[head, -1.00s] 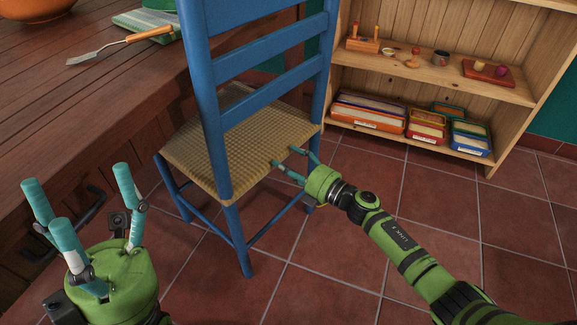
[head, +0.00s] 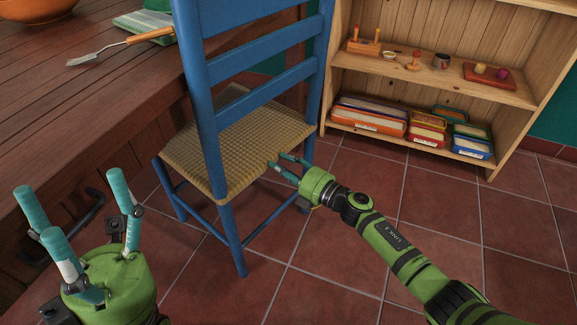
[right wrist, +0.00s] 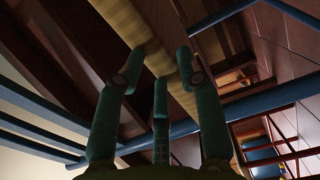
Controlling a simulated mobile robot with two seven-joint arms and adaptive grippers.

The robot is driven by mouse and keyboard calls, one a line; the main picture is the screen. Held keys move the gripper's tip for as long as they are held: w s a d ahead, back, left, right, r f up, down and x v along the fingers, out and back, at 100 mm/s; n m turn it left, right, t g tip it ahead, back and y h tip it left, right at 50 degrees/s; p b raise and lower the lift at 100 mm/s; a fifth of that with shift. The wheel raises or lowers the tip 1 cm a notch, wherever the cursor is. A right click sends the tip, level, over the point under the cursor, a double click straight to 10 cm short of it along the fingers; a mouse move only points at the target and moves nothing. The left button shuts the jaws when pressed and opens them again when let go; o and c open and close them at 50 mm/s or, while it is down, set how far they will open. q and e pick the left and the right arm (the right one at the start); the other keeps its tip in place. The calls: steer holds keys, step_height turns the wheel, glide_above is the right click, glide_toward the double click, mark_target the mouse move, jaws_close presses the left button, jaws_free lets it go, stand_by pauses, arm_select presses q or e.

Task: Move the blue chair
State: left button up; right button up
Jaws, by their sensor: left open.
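The blue chair (head: 213,130) stands upright on the tiles beside the wooden table, with a woven straw seat (head: 240,125) and slatted back. My right gripper (head: 281,163) is at the right edge of the seat, below the level of the back slats. In the right wrist view, its teal fingers (right wrist: 160,72) stand apart around the pale seat edge (right wrist: 135,30), with blue rails behind. Whether they press on the edge is unclear. My left gripper (head: 78,218) is open and empty at the lower left, in front of the table and apart from the chair.
A wooden shelf (head: 440,90) with books and toys stands behind right. Tiled floor (head: 400,190) is clear to the right.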

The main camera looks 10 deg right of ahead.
steer(key=shift+w+d+r, duration=0.1)
steer(key=shift+d+r, duration=0.05)
steer(key=shift+d, duration=0.05)
